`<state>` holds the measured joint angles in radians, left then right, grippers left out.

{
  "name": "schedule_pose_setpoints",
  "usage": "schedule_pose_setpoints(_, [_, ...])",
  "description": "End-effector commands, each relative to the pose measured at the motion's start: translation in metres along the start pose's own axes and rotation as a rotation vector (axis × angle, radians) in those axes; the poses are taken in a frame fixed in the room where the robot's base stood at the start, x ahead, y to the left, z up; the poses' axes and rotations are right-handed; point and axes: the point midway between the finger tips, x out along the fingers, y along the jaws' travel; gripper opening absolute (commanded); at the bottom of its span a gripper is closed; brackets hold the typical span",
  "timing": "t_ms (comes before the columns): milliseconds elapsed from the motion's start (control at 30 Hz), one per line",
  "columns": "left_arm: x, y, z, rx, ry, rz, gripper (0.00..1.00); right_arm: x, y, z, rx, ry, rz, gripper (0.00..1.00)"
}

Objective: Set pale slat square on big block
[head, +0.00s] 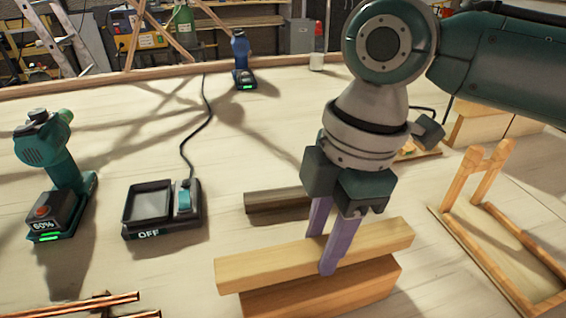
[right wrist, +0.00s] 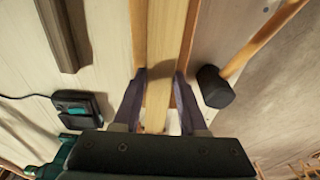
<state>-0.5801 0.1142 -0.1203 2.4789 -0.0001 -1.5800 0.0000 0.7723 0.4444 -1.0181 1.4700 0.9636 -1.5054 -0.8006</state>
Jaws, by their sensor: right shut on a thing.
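The pale slat (head: 250,270) is a long light wooden bar in the head view. My right gripper (head: 327,265) has its purple fingers shut on it near its middle. The big block (head: 320,292) is a more orange wooden piece directly below. The slat runs nearly along the block and sticks out past its ends. I cannot tell whether slat and block touch. In the right wrist view the slat (right wrist: 165,60) lies between the fingers (right wrist: 158,85), with strips of the block (right wrist: 189,45) showing beside it. My left gripper is not in view.
A dark lath (head: 270,200) lies behind the block. A charger (head: 160,208) and a green drill (head: 55,175) stand left, a blue tool (head: 241,60) at the back. A wooden frame (head: 485,215) lies right. Copper rods (head: 90,304) lie front left. Open tabletop lies between.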

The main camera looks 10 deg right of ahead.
Motion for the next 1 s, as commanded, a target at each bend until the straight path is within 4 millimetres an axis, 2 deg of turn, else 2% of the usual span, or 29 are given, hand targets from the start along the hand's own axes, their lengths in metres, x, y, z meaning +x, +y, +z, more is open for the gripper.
schedule_pose_setpoints(767, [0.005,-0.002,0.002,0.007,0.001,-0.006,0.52,0.011,0.0,0.002,0.001,0.0,0.0,0.0])
schedule_pose_setpoints(800, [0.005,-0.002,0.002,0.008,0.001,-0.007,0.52,0.012,0.0,0.002,0.001,0.0,0.0,0.43])
schedule_pose_setpoints(1000, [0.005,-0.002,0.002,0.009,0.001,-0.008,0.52,0.011,0.0,0.002,0.0,0.0,0.0,0.65])
